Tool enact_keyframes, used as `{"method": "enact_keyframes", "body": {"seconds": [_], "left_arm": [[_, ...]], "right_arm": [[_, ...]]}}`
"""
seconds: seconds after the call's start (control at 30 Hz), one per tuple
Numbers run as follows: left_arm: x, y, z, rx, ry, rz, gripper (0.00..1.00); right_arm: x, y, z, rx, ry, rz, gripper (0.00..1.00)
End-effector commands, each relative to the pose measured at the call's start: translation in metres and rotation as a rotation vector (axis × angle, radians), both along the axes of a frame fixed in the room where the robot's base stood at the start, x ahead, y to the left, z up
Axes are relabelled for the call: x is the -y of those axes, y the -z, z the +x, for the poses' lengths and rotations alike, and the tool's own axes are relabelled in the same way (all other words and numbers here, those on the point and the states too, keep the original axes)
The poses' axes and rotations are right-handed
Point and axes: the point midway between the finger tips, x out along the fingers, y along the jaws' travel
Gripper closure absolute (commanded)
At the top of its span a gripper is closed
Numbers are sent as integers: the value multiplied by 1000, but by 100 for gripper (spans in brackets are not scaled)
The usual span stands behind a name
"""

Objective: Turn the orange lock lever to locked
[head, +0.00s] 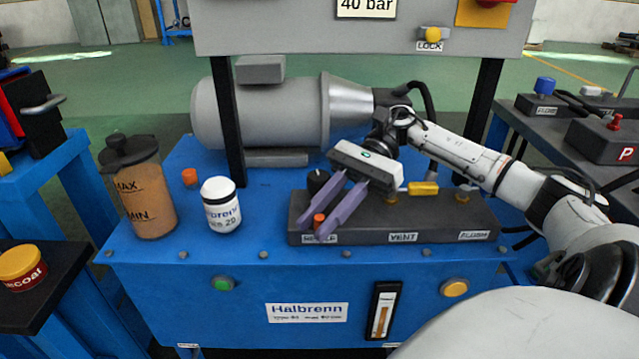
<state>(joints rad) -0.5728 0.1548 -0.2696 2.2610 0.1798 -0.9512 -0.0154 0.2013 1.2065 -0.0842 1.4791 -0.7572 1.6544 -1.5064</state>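A small yellow-orange knob (432,34) sits above a label reading LOCK on the grey upright panel, at the top of the head view. It is the only thing marked LOCK here; which way it is turned is too small to tell. My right gripper (312,229) is well below and left of it, over the left end of a dark valve block (450,222). Its two purple fingers are apart. A small orange-red knob (319,219) on the block shows between the fingertips; I cannot tell whether they touch it. My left gripper is not in view.
A yellow lever (422,188) is on the block above VENT. A white jar (221,205) and a brown-filled container (140,190) stand left on the blue bench (190,290). A grey motor (270,110) lies behind. Black posts flank the space under the panel.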

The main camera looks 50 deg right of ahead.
Motion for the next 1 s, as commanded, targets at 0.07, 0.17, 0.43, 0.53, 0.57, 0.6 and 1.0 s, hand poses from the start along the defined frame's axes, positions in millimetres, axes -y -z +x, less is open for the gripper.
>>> {"method": "enact_keyframes", "body": {"seconds": [0.07,0.17,0.43,0.53,0.57,0.6,1.0], "left_arm": [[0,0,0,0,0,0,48],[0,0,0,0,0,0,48],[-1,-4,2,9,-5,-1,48],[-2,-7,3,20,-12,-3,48],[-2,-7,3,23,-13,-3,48],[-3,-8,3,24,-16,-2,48],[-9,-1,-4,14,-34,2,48]], "right_arm": [[0,0,0,0,1,0,79],[0,0,1,1,2,0,79],[23,-11,1,4,6,0,79],[43,-20,2,4,7,0,79],[49,-23,2,4,8,1,79],[56,-26,2,6,7,2,79],[95,-40,0,2,2,0,79]]}}
